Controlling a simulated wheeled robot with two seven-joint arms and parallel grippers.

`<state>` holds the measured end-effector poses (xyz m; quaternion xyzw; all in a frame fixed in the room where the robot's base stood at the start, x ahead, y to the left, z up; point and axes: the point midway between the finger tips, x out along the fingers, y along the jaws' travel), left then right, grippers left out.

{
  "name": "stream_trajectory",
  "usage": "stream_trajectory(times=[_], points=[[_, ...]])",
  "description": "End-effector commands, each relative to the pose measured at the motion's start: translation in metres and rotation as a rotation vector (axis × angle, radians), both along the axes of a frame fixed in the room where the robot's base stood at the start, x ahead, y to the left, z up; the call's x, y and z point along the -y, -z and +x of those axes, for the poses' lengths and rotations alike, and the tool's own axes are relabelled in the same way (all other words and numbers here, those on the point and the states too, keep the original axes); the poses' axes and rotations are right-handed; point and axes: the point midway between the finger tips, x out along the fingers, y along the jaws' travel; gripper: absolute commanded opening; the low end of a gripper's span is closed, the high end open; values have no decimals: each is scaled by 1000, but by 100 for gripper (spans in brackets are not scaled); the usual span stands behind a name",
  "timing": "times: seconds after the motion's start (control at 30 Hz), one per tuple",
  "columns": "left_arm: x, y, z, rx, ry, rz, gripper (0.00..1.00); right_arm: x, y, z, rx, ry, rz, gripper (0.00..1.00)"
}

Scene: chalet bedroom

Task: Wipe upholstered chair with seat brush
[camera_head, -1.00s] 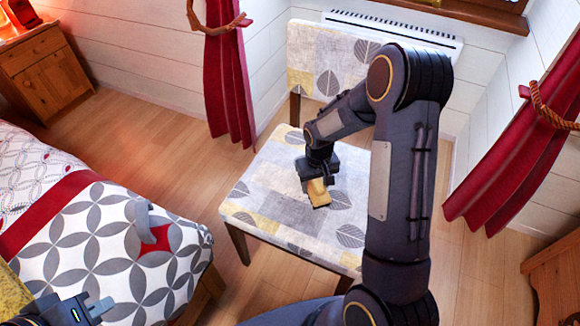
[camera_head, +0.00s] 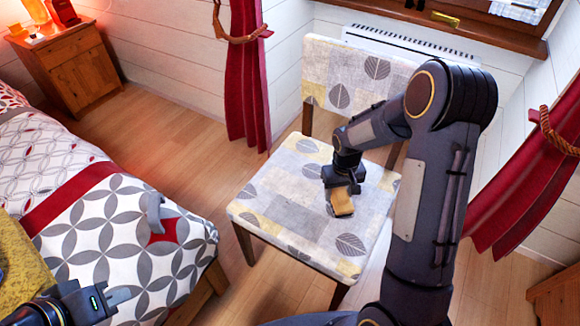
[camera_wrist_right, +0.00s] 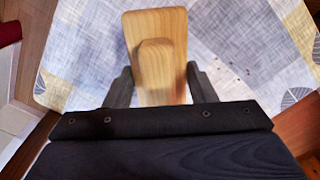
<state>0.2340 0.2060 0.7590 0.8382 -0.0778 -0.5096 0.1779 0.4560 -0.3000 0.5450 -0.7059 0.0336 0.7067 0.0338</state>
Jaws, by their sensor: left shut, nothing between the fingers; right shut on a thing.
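The upholstered chair (camera_head: 300,235) stands in the middle of the head view, its pale fabric patterned with leaves and grey and yellow patches. My right gripper (camera_head: 342,188) is over the seat and shut on the wooden seat brush (camera_head: 343,204). The right wrist view shows the brush (camera_wrist_right: 155,25) between the two fingers, over the seat (camera_wrist_right: 228,40). Small dark specks (camera_wrist_right: 240,68) lie on the fabric right of the brush. Whether the bristles touch the seat is hidden. My left gripper (camera_head: 122,297) is shut and empty at the lower left, near the bed.
A bed (camera_head: 110,215) with a patterned cover fills the left side. A wooden nightstand (camera_head: 80,70) stands at the back left. Red curtains (camera_head: 250,80) hang by the wall, and a radiator (camera_head: 410,45) is behind the chair. Bare floor lies between bed and chair.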

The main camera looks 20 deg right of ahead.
Motion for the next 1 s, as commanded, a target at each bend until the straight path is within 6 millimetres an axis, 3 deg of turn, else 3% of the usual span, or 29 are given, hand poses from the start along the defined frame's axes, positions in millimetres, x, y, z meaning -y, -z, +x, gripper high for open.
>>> stream_trajectory(times=[0.4,1.0], points=[[0,-31,0,0,0,0,0,0,-40,3,2,-1,1,32],[0,-32,0,0,0,0,0,1,-42,2,1,0,0,32]])
